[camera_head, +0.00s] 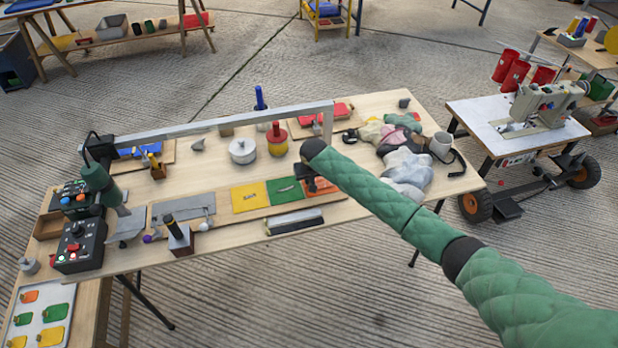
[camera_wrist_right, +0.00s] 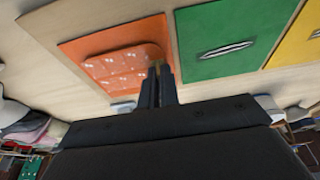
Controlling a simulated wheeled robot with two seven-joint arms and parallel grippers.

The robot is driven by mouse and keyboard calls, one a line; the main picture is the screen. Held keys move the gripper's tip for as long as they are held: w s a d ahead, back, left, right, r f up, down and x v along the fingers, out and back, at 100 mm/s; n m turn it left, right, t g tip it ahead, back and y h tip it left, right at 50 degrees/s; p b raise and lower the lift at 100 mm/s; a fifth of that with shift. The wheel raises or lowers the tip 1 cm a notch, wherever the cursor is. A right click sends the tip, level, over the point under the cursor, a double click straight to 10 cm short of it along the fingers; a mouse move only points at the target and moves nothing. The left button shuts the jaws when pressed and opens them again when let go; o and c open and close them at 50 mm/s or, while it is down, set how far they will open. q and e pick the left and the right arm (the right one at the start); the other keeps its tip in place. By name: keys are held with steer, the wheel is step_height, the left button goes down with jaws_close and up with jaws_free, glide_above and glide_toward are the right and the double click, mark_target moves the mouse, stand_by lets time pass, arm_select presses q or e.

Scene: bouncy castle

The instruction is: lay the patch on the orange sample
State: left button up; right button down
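The orange sample (camera_wrist_right: 75,50) lies flat at the end of a row beside the green sample (camera_wrist_right: 225,42); in the head view the orange sample (camera_head: 332,187) is partly hidden by my right gripper. The patch (camera_wrist_right: 125,68), orange with small white marks, is over the orange sample and within its outline in the wrist view. My right gripper (camera_wrist_right: 157,84) has its fingers close together at the patch's edge, on a small tan tab. I cannot tell whether the patch touches the sample all over. My left gripper is not in view.
A yellow sample (camera_head: 250,197) lies left of the green one. A metal bar (camera_head: 220,122) spans above the table behind the samples. A tray (camera_head: 40,302) of coloured patches is at lower left. A control box (camera_head: 80,245) and cloth heap (camera_head: 405,165) flank the work area.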

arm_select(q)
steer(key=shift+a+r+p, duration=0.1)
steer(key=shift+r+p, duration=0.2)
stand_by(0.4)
arm_select(e)
steer(key=c, duration=0.9)
jaws_free()
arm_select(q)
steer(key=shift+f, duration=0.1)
arm_select(e)
steer(key=shift+r+p, duration=1.3)
steer(key=shift+r, duration=0.15)
steer(key=shift+r+p, duration=1)
steer(key=shift+r, duration=0.2)
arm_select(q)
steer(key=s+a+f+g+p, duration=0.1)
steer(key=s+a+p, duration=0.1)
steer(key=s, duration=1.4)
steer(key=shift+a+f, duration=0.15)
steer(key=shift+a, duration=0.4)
arm_select(e)
steer(key=shift+r, duration=1.3)
